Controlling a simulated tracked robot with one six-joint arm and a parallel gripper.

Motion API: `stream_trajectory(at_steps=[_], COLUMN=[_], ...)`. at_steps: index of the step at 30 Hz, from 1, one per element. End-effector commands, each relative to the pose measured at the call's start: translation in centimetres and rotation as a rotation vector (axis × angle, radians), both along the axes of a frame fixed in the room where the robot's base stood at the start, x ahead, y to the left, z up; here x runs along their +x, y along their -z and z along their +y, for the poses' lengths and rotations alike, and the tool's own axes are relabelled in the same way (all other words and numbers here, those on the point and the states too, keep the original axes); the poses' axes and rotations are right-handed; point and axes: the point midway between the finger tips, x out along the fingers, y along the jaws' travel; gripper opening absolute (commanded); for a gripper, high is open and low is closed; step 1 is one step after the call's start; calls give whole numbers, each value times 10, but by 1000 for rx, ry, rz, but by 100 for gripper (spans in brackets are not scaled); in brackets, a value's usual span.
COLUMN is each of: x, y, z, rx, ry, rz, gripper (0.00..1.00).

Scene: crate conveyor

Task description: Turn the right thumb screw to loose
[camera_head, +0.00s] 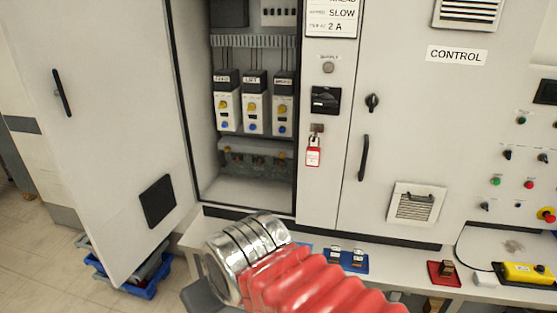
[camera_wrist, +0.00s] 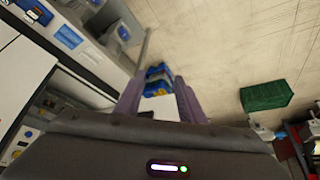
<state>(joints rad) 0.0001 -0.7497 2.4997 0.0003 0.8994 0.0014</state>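In the head view an open cabinet (camera_head: 245,190) holds a clear cover strip (camera_head: 255,160) low inside, below three breaker-like units. Two small yellowish knobs sit on its upper edge, a left one (camera_head: 227,148) and a right one (camera_head: 282,154); they look like the thumb screws, but are too small to tell how they are turned. My gripper (camera_wrist: 158,92) shows in the wrist view with its two purple-grey fingers apart and nothing held between them. It points toward the floor, away from the knobs. In the head view my arm hides the bench front, and the fingers are not seen.
The open cabinet door (camera_head: 110,130) stands at left. A red padlock tag (camera_head: 313,152) hangs on the narrow panel right of the opening. A bench (camera_head: 410,262) runs below, with a yellow pendant (camera_head: 525,273). A green crate (camera_wrist: 267,95) stands on open floor.

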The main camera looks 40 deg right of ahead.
Motion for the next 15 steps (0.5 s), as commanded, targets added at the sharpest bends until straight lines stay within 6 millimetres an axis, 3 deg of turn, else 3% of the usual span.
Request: stream_trajectory(at_steps=[7,15], x=[28,111], y=[-6,-19], z=[1,-10], rx=[65,273], ry=[99,394], rz=[-42,-178], gripper=[38,38])
